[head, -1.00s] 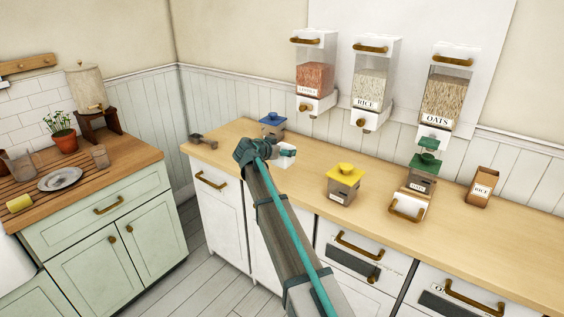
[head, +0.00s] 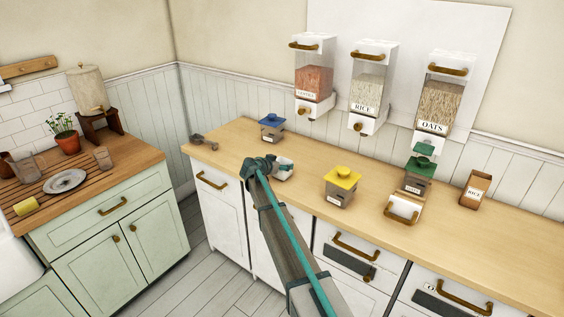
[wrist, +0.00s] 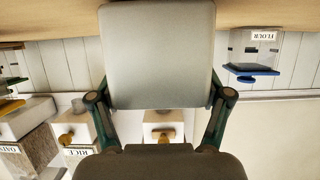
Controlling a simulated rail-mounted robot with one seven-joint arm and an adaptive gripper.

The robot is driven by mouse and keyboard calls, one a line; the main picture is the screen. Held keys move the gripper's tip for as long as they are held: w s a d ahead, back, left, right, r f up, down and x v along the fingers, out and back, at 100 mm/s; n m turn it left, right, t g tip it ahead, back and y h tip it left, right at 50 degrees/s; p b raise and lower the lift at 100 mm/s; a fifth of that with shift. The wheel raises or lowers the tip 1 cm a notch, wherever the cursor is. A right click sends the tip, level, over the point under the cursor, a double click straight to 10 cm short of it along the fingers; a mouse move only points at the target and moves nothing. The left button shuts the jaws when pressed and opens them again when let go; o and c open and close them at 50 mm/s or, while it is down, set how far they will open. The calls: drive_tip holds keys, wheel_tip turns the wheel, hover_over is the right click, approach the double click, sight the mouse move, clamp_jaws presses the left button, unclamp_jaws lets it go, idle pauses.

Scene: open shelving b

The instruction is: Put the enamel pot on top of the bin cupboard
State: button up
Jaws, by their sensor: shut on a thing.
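My gripper (head: 282,164) is shut on a plain pale thing, which I take for the enamel pot (head: 284,174). In the wrist view the pot (wrist: 157,55) fills the space between my two teal fingers (wrist: 160,105). In the head view my arm partly hides it. It is over the wooden worktop of the long white cupboard unit (head: 232,218), left of the yellow-lidded box; whether it touches the top I cannot tell. No label in view marks which part is the bin cupboard.
Dispensers (head: 371,88) hang above. A green cupboard (head: 118,235) stands left.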

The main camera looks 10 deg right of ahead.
drive_tip(key=shift+f+b, duration=0.25)
drive_tip(key=shift+b, duration=0.1)
drive_tip(key=o, duration=1.3)
drive_tip(key=shift+c, duration=0.2)
drive_tip(key=shift+r, duration=0.1)
